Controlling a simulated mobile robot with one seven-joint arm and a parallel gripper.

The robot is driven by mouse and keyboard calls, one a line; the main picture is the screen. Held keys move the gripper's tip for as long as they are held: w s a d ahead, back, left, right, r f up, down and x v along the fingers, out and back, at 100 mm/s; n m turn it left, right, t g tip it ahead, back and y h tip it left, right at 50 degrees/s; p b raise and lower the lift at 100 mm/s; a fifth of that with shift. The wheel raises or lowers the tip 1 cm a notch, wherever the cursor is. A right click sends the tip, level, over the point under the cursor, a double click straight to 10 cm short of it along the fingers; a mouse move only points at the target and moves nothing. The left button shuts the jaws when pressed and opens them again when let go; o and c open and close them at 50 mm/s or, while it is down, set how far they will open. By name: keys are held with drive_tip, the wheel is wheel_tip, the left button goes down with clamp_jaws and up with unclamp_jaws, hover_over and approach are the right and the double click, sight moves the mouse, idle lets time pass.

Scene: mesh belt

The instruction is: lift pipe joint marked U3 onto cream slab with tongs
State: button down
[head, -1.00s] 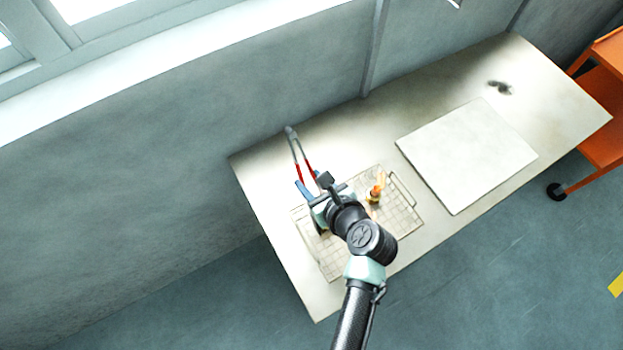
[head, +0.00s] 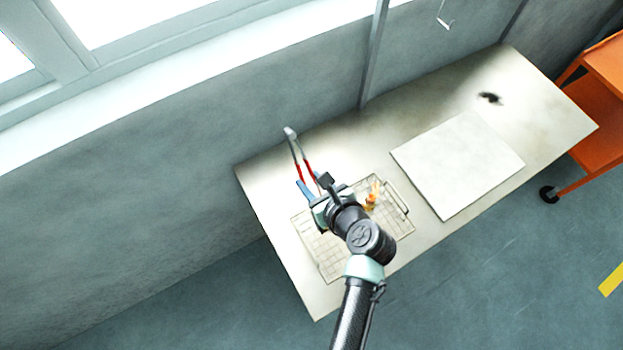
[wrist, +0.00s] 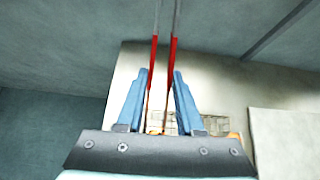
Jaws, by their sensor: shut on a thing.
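My gripper (head: 312,187) is shut on the tongs (head: 296,151), which have red handles and grey arms. In the wrist view the blue fingers (wrist: 160,84) sit on either side of the red handles (wrist: 153,58), and the grey arms run out of the top of the picture. An orange and brass-coloured fitting (head: 371,198), likely the pipe joint, is on the mesh belt (head: 330,262) to the right of my gripper. The tongs point away from it. No U3 mark is readable. The cream slab (head: 457,165) lies flat on the table, further right, and its top is bare.
The pale table (head: 300,283) stands along the grey wall. A dark smudge or small object (head: 490,98) is near its far right end. An orange trolley (head: 603,130) stands past that end. The strip of table between belt and wall is clear.

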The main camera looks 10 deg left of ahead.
wheel_tip(320, 180, up, 6)
drive_tip(key=shift+r, duration=0.15)
idle(0.3)
